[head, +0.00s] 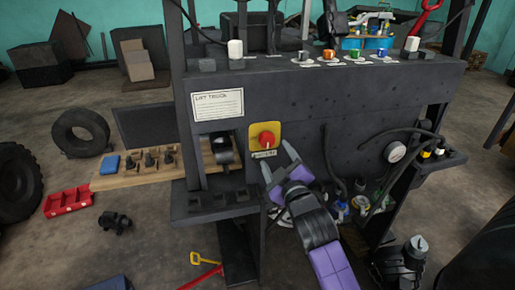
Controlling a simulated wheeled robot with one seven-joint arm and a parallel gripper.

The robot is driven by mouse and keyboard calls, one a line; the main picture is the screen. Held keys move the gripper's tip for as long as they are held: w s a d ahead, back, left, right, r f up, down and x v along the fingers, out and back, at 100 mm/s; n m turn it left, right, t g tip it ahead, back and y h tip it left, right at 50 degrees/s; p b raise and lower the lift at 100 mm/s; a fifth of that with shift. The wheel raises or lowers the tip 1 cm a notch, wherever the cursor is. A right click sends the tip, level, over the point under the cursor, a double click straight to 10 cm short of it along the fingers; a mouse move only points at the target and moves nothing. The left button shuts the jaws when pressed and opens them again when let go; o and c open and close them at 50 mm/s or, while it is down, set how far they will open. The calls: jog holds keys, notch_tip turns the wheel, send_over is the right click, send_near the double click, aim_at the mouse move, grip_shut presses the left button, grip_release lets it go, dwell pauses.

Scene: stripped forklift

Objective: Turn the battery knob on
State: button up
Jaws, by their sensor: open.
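The battery knob (266,140) is a round red knob on a yellow plate (255,130), fixed to the dark front panel of the forklift frame (330,115). A small label sits under the knob. My gripper (278,166) is dark with purple parts and is open and empty. Its fingers point up and left, just below and to the right of the knob. One fingertip is near the plate's lower edge; I cannot tell whether it touches the panel. The knob itself is fully visible.
A sign reading "LIFT TRUCK" (217,104) is left of the knob. A dark ledge (225,203) juts out at lower left. Black hoses and a gauge (396,152) are at right. A red tray (68,201) and a tire (80,132) lie on the floor at left.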

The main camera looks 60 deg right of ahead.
aim_at(268, 142)
jog(key=p+x, duration=0.1)
jog(key=x, duration=0.6)
jog(key=shift+w+d+p, duration=0.2)
jog(key=shift+w+p, duration=0.1)
jog(key=shift+p, duration=0.1)
jog(key=shift+c, duration=0.2)
jog(key=c, duration=1.3)
jog(key=shift+c, duration=0.2)
